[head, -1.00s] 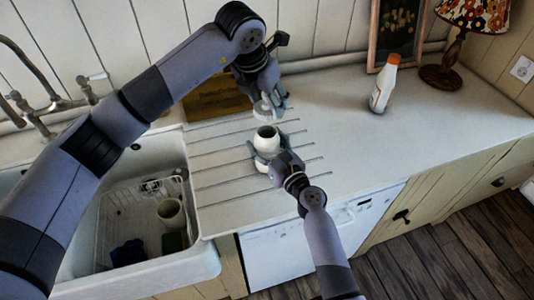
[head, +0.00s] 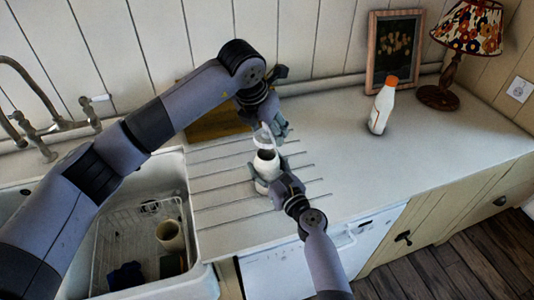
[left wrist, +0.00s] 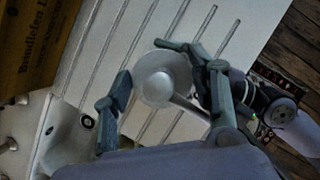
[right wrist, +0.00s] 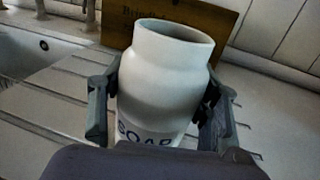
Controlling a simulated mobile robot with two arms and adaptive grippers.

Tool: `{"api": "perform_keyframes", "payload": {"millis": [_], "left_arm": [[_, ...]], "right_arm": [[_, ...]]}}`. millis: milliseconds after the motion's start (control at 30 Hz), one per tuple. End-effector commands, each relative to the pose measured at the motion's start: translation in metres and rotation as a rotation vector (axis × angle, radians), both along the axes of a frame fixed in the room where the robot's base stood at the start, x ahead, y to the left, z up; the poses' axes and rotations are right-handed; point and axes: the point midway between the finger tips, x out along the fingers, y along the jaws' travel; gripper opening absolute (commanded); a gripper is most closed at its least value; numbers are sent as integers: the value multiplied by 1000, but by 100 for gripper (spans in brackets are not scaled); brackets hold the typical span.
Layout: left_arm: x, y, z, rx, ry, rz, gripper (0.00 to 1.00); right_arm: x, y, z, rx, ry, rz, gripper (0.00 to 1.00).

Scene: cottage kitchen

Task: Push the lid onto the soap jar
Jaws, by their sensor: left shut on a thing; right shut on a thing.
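The soap jar (head: 266,163) is white and round, with an open mouth and "SOAP" lettering in the right wrist view (right wrist: 165,90). It stands upright over the grooved drainboard; I cannot tell whether its base touches. My right gripper (head: 268,182) is shut on its body, one finger on each side. The lid (head: 263,137) is a pale disc, round in the left wrist view (left wrist: 160,80). My left gripper (head: 270,132) is shut on it. The lid is just above and behind the jar's mouth, apart from it. The fingers partly hide the lid.
A white bottle with an orange cap (head: 382,108) stands to the right, before a lamp (head: 440,95) and a picture frame (head: 393,50). A wooden box (head: 205,122) is behind my left gripper. The sink (head: 135,255) is at the left.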

Motion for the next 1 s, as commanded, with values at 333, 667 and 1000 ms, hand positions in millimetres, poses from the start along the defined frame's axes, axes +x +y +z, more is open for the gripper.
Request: {"api": "perform_keyframes", "payload": {"millis": [333,667,1000], "left_arm": [[0,0,-31,-6,-6,5,33],[0,0,-31,-5,-5,5,33],[0,0,-43,-3,-4,5,33]], "right_arm": [[0,0,0,1,0,0,7],[0,0,0,1,0,0,7],[0,0,0,1,0,0,7]]}}
